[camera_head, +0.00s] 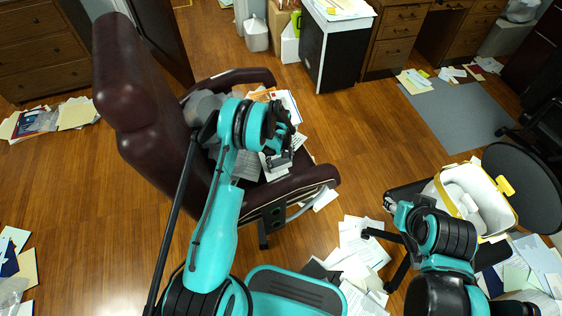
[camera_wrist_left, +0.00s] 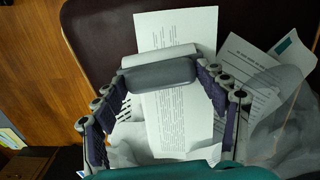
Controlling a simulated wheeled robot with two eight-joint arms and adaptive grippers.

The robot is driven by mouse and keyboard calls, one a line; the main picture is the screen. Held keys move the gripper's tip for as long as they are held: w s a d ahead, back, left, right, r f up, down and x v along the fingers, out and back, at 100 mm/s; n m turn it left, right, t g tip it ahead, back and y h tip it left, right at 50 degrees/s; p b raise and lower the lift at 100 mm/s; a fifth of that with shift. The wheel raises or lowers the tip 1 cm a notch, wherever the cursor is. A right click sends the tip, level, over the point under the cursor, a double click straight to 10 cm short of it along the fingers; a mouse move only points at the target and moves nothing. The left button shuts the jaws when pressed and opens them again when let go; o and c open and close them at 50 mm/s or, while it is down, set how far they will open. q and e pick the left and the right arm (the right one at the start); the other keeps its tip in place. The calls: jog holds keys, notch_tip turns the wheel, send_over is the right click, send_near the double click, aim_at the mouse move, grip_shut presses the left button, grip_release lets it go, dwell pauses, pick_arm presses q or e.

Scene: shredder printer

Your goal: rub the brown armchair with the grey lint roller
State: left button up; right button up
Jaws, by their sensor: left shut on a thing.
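The brown armchair (camera_head: 145,95) is dark and glossy and stands left of centre in the head view, with papers (camera_head: 290,105) and crumpled grey sheets on its seat. My left gripper (camera_head: 282,152) is over the seat. In the left wrist view its fingers (camera_wrist_left: 160,85) are closed on both ends of the grey lint roller (camera_wrist_left: 158,74), which lies across between them above white papers and the dark seat. I cannot tell whether the roller touches them. In the head view the roller is mostly hidden by the gripper. My right gripper (camera_head: 392,204) shows only slightly, near a white container.
Loose papers (camera_head: 365,250) cover the floor in front of the armchair. Wooden drawers (camera_head: 395,30) stand behind. The floor left of the armchair is mostly clear.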

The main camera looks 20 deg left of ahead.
pick_arm(q)
jog(key=shift+r+p, duration=0.85)
jog(key=shift+r, duration=1.35)
pick_arm(e)
jog(key=shift+s+d+r, duration=0.1)
jog(key=shift+d+r, duration=0.15)
jog(key=shift+r, duration=0.25)
jog(key=shift+s+d+r, duration=0.1)
jog(key=shift+d+r, duration=0.15)
jog(key=shift+r, duration=0.2)
pick_arm(q)
jog(key=shift+d, duration=0.1)
